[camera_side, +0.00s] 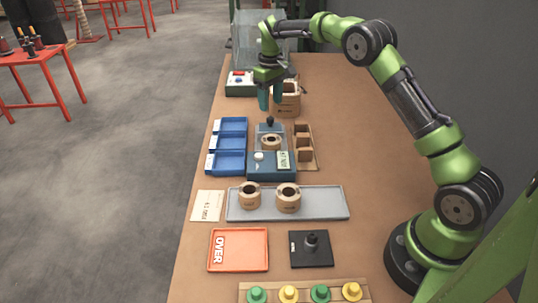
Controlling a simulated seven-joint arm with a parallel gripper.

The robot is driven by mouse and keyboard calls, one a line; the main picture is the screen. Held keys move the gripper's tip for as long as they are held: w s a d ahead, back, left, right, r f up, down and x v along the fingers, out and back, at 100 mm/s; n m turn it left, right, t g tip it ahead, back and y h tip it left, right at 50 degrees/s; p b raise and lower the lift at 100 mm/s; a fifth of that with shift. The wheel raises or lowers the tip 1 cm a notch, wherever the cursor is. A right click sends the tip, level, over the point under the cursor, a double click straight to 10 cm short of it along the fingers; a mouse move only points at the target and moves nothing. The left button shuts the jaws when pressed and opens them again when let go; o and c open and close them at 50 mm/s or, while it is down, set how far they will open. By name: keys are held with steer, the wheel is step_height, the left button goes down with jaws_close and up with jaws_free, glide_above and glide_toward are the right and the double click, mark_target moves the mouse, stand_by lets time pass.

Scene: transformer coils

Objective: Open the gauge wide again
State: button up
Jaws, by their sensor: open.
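The gauge (259,168) is a dark blue-grey device near the middle of the table. It has a small display, a pale round knob at its front left, and a black knob at its back. A tan coil (271,142) sits on its top plate. How far the gauge is opened is too small to tell. My gripper (270,98) is open above and behind the gauge, apart from its black knob (270,121). Its teal fingers point down, just left of a brown container.
Blue trays (242,158) stand left of the gauge, a brown divided holder (313,158) right. In front are a grey tray (328,204) with two coils, an orange OVER tray (263,264) and a black plate (324,259). Behind stand the brown container (290,102) and a switch box (240,90).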

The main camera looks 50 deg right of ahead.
mark_target(272, 117)
step_height(272, 117, up, 11)
steer(key=shift+r, duration=0.2)
stand_by(0.3)
steer(key=s+a+m+t, duration=0.1)
steer(key=s+a, duration=0.3)
steer(key=s, duration=0.6)
steer(key=s+a+r+m+t+y, duration=0.1)
steer(key=s+a+t, duration=0.2)
steer(key=s, duration=0.8)
steer(key=s+a+r+m+t+y, duration=0.1)
steer(key=s+a+m+t, duration=0.1)
steer(key=s+a, duration=0.5)
steer(key=s+t, duration=0.1)
steer(key=s, duration=0.2)
steer(key=shift+s+r, duration=0.2)
steer(key=shift+s, duration=0.2)
